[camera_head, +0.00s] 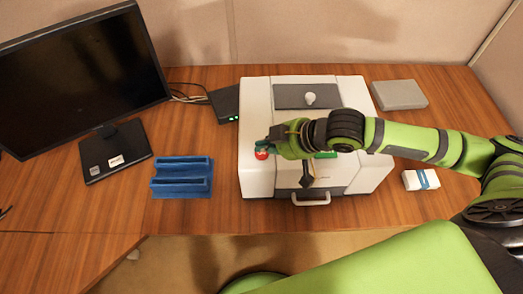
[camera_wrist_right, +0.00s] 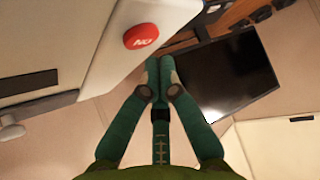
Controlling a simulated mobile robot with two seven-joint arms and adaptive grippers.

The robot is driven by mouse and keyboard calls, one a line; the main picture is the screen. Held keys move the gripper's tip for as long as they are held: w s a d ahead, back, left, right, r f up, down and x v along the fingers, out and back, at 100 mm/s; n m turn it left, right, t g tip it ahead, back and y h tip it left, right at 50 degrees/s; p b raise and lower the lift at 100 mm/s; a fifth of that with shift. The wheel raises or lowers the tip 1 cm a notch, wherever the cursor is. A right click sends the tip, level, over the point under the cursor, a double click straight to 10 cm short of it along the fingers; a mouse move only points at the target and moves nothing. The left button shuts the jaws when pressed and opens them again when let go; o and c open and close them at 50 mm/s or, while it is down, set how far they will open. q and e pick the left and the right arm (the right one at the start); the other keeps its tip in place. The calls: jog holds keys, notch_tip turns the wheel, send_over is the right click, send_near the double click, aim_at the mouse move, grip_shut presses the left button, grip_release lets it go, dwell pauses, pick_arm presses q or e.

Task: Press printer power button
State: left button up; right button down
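The printer (camera_head: 257,105) is a white and grey box on the wooden desk, with a red round button (camera_head: 261,153) on its left front part. In the right wrist view the red button (camera_wrist_right: 141,35) carries white letters and sits on a pale panel. My right gripper (camera_head: 270,141) is over the printer's left side, just behind the button in the head view. In the right wrist view my right gripper (camera_wrist_right: 159,62) has its fingertips together, empty, and the button shows beyond and left of them, apart in the picture. A green part (camera_head: 325,154) on the printer is partly hidden by my arm. My left gripper is out of view.
A monitor (camera_head: 75,75) stands at the left. A blue slotted holder (camera_head: 182,178) and a black box with green lights (camera_head: 224,102) are left of the printer. A grey box (camera_head: 399,94) and a white box with a blue band (camera_head: 421,179) lie right. The front-left desk is clear.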

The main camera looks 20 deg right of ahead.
aim_at(264, 155)
jog(key=shift+f, duration=0.1)
dwell(0.5)
jog(key=shift+f, duration=0.4)
jog(key=shift+f, duration=0.5)
dwell(0.5)
jog(key=shift+r+p, duration=1)
jog(key=shift+p, duration=0.15)
notch_tip(264, 155, up, 6)
jog(key=p, duration=0.7)
